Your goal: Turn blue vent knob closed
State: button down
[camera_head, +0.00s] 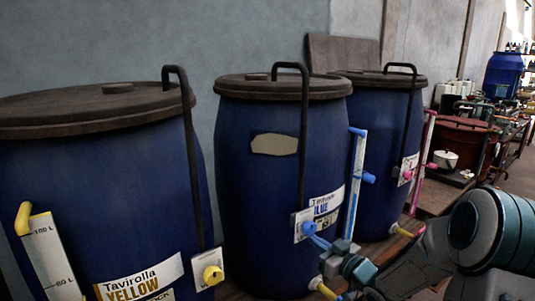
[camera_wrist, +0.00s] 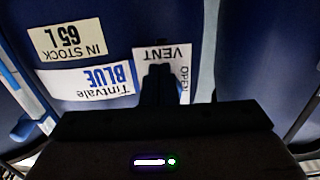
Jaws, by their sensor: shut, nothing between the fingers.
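The blue vent knob (camera_head: 308,228) is on a white plate at the front of the middle blue vat (camera_head: 258,180), beside its label reading BLUE (camera_head: 322,206). My gripper (camera_head: 322,246) is just right of and below the knob in the head view, its fingers shut and pointing at it. I cannot tell if they touch it. In the upside-down wrist view, the dark shut fingers of my gripper (camera_wrist: 160,72) lie over the vent plate (camera_wrist: 176,52), marked VENT and OPEN. They hide the knob there.
A vat with a yellow knob (camera_head: 212,275) stands at left and one with a pink knob (camera_head: 407,174) at right. A clear level tube with blue fittings (camera_head: 356,180) rises just right of the middle vat. Black bent pipes (camera_head: 304,130) run down the vats.

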jog(key=shift+s+a+r+b, duration=0.1)
jog(key=shift+a+r+b, duration=0.05)
jog(key=shift+b, duration=0.2)
jog(key=f+v, duration=0.1)
jog(key=v, duration=0.5)
dwell(0.5)
